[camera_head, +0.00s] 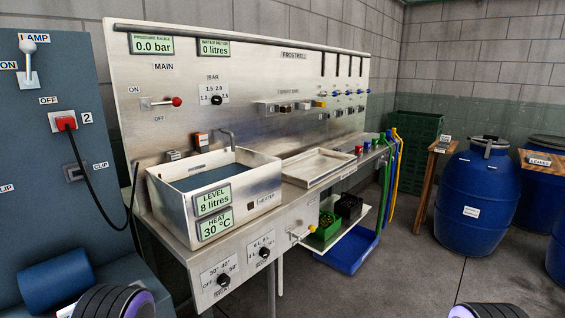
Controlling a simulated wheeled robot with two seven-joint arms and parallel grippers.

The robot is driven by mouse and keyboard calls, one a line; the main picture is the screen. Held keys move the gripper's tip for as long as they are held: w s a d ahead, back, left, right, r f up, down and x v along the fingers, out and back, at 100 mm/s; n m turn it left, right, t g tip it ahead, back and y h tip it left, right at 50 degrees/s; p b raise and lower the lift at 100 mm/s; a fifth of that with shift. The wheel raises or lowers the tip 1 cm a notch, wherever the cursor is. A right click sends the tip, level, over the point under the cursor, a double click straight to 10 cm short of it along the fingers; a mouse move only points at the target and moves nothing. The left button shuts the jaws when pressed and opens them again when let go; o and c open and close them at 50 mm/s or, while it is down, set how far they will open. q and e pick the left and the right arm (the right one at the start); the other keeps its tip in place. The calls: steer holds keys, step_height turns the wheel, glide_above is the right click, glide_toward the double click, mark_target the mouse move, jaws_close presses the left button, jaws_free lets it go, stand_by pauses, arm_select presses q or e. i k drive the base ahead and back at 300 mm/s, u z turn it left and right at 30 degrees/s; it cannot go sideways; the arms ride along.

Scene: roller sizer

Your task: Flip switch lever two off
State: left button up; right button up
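A blue panel (60,190) stands at the left. A red fitting (64,121) with a black cable running from it sits beside the label "2" (87,118), with an "OFF" label (47,100) above it. I cannot tell whether a separate lever is there. Above, a white-knobbed lever (28,60) under the "LAMP" label points up, with an "ON" label (8,65) to its left. A red-knobbed lever (165,102) marked "MAIN" on the steel backboard points right, between "ON" and "OFF" labels. Neither of my grippers shows.
A steel bench with a water-filled basin (220,165) and a shallow tray (318,166) stands in the middle. The black cable (90,185) hangs in front of the blue panel. A blue roll (55,287) lies low at the left. Blue barrels (475,200) stand at the right.

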mark_target(27, 47)
steer(key=u, duration=4.2)
steer(key=i, duration=0.4)
steer(key=z, duration=2.55)
